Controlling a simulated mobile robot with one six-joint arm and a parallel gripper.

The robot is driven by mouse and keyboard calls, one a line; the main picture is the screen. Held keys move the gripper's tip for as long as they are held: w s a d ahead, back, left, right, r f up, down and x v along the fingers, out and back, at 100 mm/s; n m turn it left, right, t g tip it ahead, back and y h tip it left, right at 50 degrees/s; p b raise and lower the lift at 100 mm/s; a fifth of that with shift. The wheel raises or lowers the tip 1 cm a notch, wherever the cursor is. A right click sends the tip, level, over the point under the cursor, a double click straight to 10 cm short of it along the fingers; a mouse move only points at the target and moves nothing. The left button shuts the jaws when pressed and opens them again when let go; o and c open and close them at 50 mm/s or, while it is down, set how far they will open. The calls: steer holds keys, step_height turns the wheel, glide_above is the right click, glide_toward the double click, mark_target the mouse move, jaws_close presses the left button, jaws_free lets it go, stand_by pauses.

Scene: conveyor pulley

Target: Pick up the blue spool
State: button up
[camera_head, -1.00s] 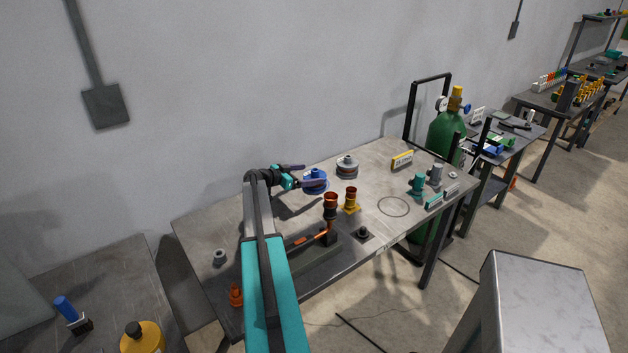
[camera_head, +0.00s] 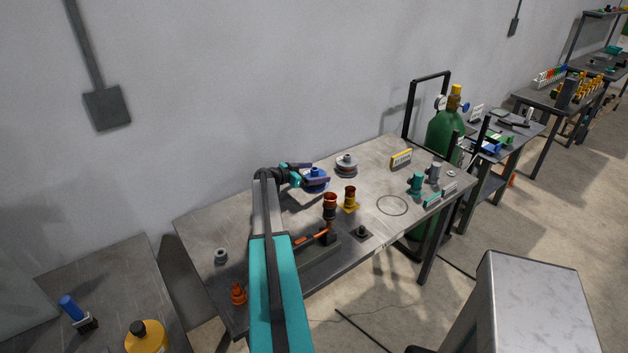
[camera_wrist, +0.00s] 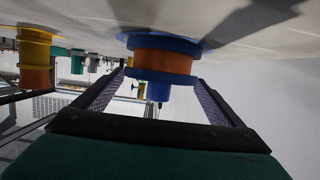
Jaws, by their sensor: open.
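The blue spool (camera_head: 315,173) stands on the grey workbench (camera_head: 390,168) toward its back edge. In the wrist view the spool (camera_wrist: 163,62) shows blue flanges and an orange middle band. My gripper (camera_head: 311,173) is at the spool, reaching in from the left in the head view. In the wrist view its open fingers (camera_wrist: 160,84) lie to the left and right of the spool, with a visible gap on each side near the blue flange. Part of the spool is hidden by the fingers in the head view.
A grey spool (camera_head: 346,166) stands just right of the blue one. An orange-brown spool (camera_head: 330,201) and a yellow-based one (camera_head: 350,199) stand nearer the front. The wall is behind.

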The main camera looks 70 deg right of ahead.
steer(key=c, duration=1.6)
steer(key=shift+r, duration=0.1)
steer(key=shift+r, duration=0.1)
steer(key=shift+r+b, duration=0.9)
steer(key=shift+r, duration=0.15)
steer(key=shift+r+b, duration=0.35)
steer(key=shift+r, duration=0.2)
steer(key=a+r+b, duration=0.1)
steer(key=a+b, duration=0.4)
steer(key=a, duration=1.1)
steer(key=shift+s+r, duration=0.25)
steer(key=shift+s, duration=0.05)
